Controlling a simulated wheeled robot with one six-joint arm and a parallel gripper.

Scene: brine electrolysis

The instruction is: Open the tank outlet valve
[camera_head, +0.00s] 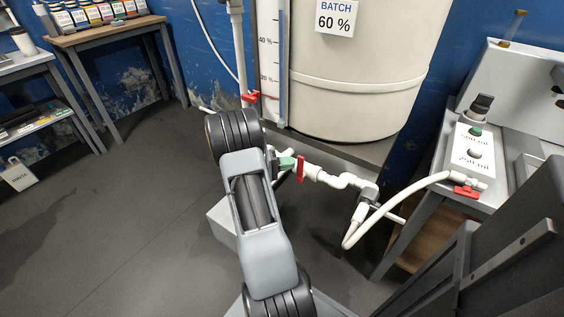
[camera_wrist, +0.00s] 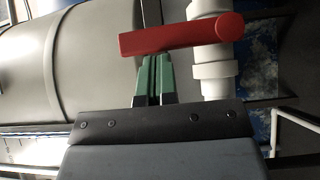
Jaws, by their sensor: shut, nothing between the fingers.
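The outlet valve's red lever (camera_head: 301,169) sits on the white pipe (camera_head: 345,180) low in front of the tank (camera_head: 350,95). The lever lies crosswise to the pipe. In the wrist view the red lever (camera_wrist: 175,38) reaches left from the white pipe (camera_wrist: 212,62), with the tank (camera_wrist: 90,55) behind it. My gripper (camera_head: 292,163) is shut and empty, its green fingertips just left of the lever. In the wrist view the fingertips of my gripper (camera_wrist: 152,56) are at the lever's lower edge, towards its free end. I cannot tell if they touch it.
Another red valve handle (camera_head: 250,97) is on the upright pipe left of the tank. A control box (camera_head: 473,150) with a red tap (camera_head: 467,192) stands on the right bench. A white hose (camera_head: 395,205) joins it to the pipework.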

